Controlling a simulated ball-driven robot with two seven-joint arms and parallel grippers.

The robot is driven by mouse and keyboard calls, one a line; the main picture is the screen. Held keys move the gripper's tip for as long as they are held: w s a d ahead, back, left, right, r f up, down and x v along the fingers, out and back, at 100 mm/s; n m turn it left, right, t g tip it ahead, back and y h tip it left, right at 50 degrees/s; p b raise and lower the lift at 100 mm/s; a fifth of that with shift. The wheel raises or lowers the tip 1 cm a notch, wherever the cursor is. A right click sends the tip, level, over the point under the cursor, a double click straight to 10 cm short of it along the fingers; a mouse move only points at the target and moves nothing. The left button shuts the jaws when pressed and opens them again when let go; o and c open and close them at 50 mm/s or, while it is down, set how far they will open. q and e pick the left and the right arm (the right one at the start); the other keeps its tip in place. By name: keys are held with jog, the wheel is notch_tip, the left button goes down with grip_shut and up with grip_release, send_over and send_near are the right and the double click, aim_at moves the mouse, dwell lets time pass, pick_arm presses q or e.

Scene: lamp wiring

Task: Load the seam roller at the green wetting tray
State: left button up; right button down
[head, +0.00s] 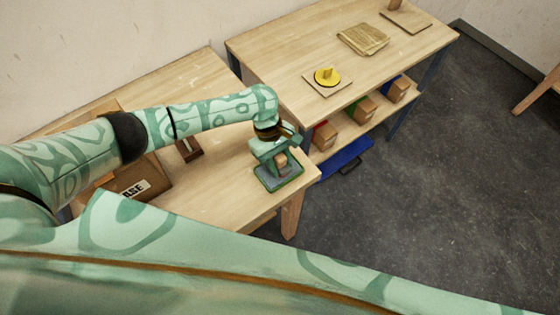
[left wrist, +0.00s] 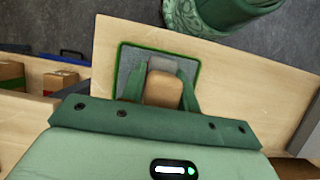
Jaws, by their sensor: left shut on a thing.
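The green wetting tray (head: 278,179) lies near the right front corner of the near table, a grey pad inside a green rim. It also shows in the left wrist view (left wrist: 126,68). My left gripper (head: 279,163) is over the tray and shut on the seam roller (head: 281,159). In the left wrist view the roller has a tan wooden body (left wrist: 163,89) between the fingers and a grey end (left wrist: 160,64) over the pad. I cannot tell whether the roller touches the pad. My right gripper is not in view.
A cardboard box (head: 139,182) and a dark brown item (head: 189,149) stand on the near table (head: 215,195). A second table (head: 290,50) holds a yellow object (head: 326,76) on a board and a stack of cloth-like sheets (head: 363,39). Its lower shelf carries several small boxes. A blue tray (head: 345,160) sits below.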

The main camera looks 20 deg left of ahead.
aim_at(283, 160)
pick_arm(q)
jog(key=shift+s+f+p, duration=0.15)
jog(key=shift+p, duration=0.2)
dwell(1.1)
notch_tip(283, 160, up, 7)
jog(key=p, duration=0.9)
dwell(0.6)
